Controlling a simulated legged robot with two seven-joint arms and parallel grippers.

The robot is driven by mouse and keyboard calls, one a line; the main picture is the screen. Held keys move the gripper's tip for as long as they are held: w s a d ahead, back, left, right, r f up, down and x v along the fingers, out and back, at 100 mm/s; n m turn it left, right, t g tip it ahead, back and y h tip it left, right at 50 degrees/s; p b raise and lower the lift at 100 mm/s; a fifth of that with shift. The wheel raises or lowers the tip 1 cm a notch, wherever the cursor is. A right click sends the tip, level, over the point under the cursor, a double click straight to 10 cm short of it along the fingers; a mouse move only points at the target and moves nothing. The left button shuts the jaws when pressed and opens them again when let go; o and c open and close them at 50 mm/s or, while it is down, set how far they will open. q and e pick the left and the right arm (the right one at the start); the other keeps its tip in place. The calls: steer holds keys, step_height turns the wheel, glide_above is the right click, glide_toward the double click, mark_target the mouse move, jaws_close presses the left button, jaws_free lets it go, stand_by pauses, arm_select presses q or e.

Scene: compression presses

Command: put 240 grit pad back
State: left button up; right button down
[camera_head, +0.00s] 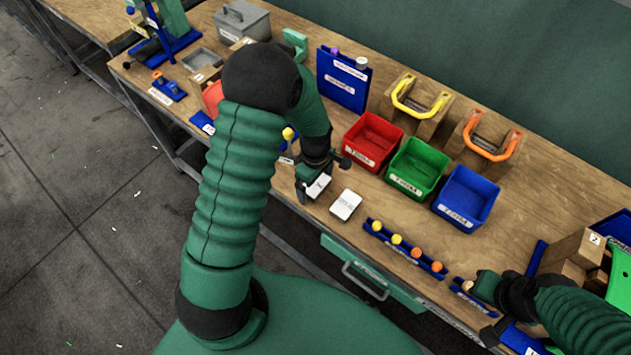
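Two small white pads with printed tops are near the front edge of the wooden bench. One pad (346,205) lies on the wood, clear of my gripper. The other pad (319,187) is just left of it, at my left gripper (314,181). The dark fingers are beside this pad and partly cover it; I cannot tell whether they press on it. The print is too small to read, so I cannot tell which pad is 240 grit. My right gripper (475,299) is at the lower right near the bench edge, its fingers unclear.
Red (373,142), green (419,168) and blue bins (466,199) stand behind the pads. A blue rack (404,249) with yellow and orange knobs lies to the right along the front edge. A blue upright holder (343,79) stands farther back. My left arm hides part of the bench.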

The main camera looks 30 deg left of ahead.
mark_target(316, 184)
arm_select(q)
steer(key=shift+d, duration=0.2)
steer(key=shift+w+r, duration=0.1)
steer(key=shift+r, duration=0.2)
step_height(316, 184, up, 11)
steer(key=s+d+m+t, duration=0.1)
steer(key=s+d+m, duration=0.2)
steer(key=m, duration=0.5)
steer(key=s+d+r+m+t, duration=0.1)
steer(key=s+d+m, duration=0.3)
steer(key=m, duration=0.5)
steer(key=shift+s+d+t, duration=0.15)
steer(key=shift+s+t, duration=0.15)
steer(key=shift+s, duration=0.8)
steer(key=shift+s+r, duration=0.1)
